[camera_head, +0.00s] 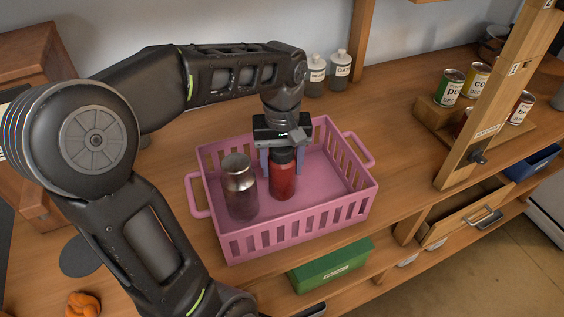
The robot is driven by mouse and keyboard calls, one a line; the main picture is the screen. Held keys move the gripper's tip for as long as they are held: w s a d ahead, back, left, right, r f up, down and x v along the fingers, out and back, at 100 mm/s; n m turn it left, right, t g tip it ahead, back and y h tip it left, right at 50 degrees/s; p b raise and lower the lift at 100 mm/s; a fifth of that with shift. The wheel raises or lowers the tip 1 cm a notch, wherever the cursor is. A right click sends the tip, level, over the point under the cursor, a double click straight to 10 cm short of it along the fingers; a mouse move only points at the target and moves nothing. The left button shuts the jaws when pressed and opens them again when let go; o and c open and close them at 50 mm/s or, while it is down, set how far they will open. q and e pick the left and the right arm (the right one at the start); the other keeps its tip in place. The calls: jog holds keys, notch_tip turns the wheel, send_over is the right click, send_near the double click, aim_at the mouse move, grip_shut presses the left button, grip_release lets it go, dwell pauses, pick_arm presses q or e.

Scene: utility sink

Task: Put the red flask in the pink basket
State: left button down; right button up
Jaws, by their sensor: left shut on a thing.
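The red flask (283,181) is upright with a dark cap, inside the outline of the pink basket (300,238). Whether its base touches the basket floor is hard to tell. My left gripper (281,158) points down from above, its fingers shut on either side of the flask's upper part. A grey metallic flask (240,188) stands in the basket just left of the red one. The basket rests on the wooden counter, with a handle at each end. My right gripper is not in view.
Two labelled jars (328,74) stand behind the basket by the wall. Labelled cans (449,88) sit on a wooden rack at the right, behind a slanting wooden post (497,100). A green box (331,264) is below the counter's front edge. The basket's right part is empty.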

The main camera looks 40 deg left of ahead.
pick_arm(q)
jog(key=shift+f, duration=0.1)
jog(key=shift+f+b, duration=0.4)
jog(key=shift+b, duration=0.05)
jog(key=shift+f, duration=0.1)
jog(key=c, duration=0.5)
grip_release()
jog(key=shift+r+p, duration=0.6)
jog(key=shift+r, duration=0.15)
notch_tip(320, 180, up, 7)
jog(key=shift+r, duration=0.15)
